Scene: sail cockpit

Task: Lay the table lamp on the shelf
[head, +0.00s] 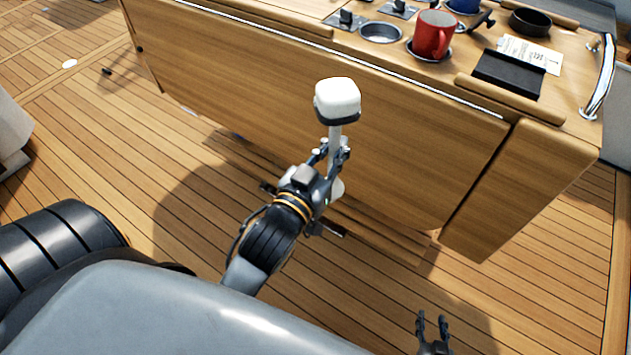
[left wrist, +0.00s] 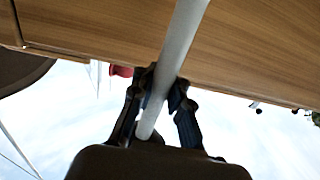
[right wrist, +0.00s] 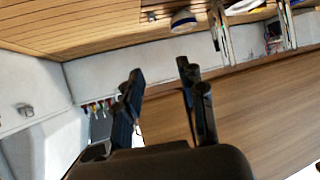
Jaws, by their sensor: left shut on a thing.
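The table lamp (head: 337,98) has a white rounded shade with a dark lower rim and a pale pole. It is upright in front of the wooden table's side panel in the head view. My left gripper (head: 331,153) is shut on the pole below the shade. The left wrist view shows the pole (left wrist: 180,45) between the fingers of that gripper (left wrist: 163,90). The lamp's lower end is partly hidden behind the gripper. My right gripper (head: 433,318) is open and empty at the bottom of the head view; its spread fingers also show in the right wrist view (right wrist: 160,82). I cannot tell which surface is the shelf.
The wooden table (head: 400,160) stands behind the lamp. On its top are a red mug (head: 433,34), a dark bowl (head: 530,21), a black book (head: 508,75) and a metal-rimmed cup holder (head: 381,32). A metal rail (head: 600,78) edges it at right. Plank deck (head: 90,130) is open at left.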

